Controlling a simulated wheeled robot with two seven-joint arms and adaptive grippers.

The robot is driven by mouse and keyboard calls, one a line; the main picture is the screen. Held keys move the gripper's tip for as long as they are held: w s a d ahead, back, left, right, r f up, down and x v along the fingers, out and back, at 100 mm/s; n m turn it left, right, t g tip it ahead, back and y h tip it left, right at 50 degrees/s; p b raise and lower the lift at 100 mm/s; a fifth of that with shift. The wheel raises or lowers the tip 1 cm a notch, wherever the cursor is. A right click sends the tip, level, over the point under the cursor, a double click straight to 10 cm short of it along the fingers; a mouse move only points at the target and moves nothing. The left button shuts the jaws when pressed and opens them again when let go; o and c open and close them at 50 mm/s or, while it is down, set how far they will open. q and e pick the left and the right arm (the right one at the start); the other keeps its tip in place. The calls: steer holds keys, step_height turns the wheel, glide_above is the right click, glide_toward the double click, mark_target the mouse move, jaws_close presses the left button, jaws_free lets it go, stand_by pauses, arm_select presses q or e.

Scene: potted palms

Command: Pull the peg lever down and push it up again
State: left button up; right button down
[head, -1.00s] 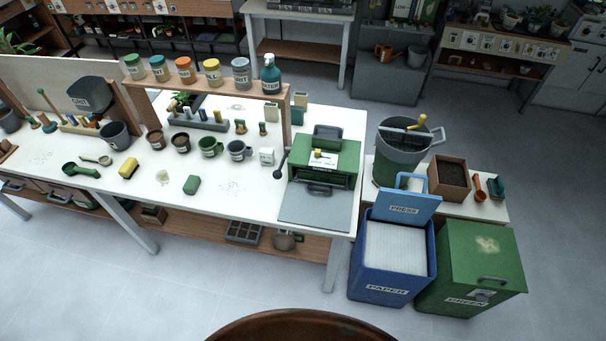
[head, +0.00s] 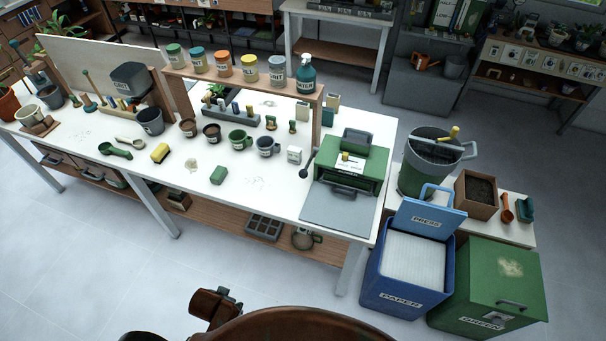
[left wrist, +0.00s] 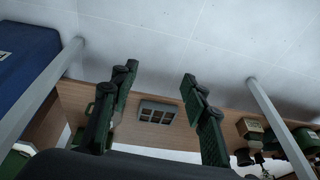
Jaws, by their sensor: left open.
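A dark lever with a round knob (head: 303,174) stands tilted at the left side of a green box-like machine (head: 372,166) on the white workbench (head: 262,207). It is the only lever I make out there; its peg is too small to tell. The machine has a grey front plate (head: 335,208) sticking out at the bench edge. My left gripper (left wrist: 159,73) is open and empty in the left wrist view, with its fingers wide apart. Behind them is the bench's lower wooden shelf; the lever does not show there. Neither gripper shows in the head view.
A blue paper bin (head: 412,262) and a green bin (head: 490,285) stand right of the bench. A seedling tray (left wrist: 157,113) sits on the lower shelf (left wrist: 180,128). Floor in front is clear.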

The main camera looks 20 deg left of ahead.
arm_select(q)
steer(key=w+d+r+t, duration=0.2)
steer(key=w+r, duration=0.5)
steer(key=r, duration=0.1)
steer(key=m+t+h, duration=0.3)
steer(key=t+h, duration=0.3)
steer(key=t, duration=0.6)
glide_toward(303, 173)
steer(key=w+f, duration=0.2)
steer(key=w, duration=0.1)
steer(key=x, duration=0.6)
steer(key=shift+d+r, duration=0.25)
steer(key=shift+x, duration=0.8)
jaws_close()
